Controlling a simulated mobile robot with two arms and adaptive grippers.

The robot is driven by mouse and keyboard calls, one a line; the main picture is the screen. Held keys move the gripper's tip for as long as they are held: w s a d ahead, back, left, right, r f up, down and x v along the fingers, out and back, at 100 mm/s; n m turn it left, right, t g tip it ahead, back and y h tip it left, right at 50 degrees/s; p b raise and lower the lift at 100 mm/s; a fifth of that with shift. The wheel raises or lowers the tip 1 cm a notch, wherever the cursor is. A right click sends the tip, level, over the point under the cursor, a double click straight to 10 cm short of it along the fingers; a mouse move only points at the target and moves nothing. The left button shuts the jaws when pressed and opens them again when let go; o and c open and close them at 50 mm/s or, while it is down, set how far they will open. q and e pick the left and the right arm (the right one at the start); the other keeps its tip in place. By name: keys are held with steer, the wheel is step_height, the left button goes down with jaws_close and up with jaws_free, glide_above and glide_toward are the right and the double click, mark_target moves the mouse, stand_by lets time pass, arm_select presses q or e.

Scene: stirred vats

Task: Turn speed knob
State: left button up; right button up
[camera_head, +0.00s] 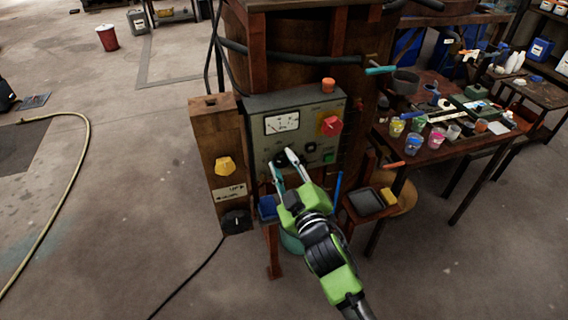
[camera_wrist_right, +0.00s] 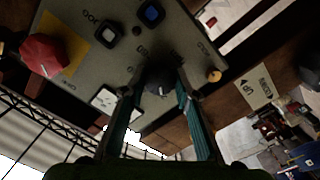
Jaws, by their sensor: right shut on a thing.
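The speed knob, a small dark round knob (camera_wrist_right: 160,82), is on the grey control panel (camera_head: 262,112) of the vat; in the head view it shows at the fingertips, partly hidden (camera_head: 279,160). My right gripper (camera_head: 285,161) reaches up to the panel from below. In the right wrist view its two teal fingers (camera_wrist_right: 162,95) stand on either side of the knob and are closed on it. My left gripper is not in view.
A table with several paint cups (camera_head: 412,142) is at the right. A small shelf with a dark tray (camera_head: 366,201) sits below right. The floor at left is mostly free, with a hose (camera_head: 80,165) on it.

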steer(key=o, duration=1.1)
steer(key=shift+s+d, duration=0.1)
steer(key=shift+s, duration=0.15)
steer(key=v, duration=1.1)
steer(key=shift+s, duration=0.2)
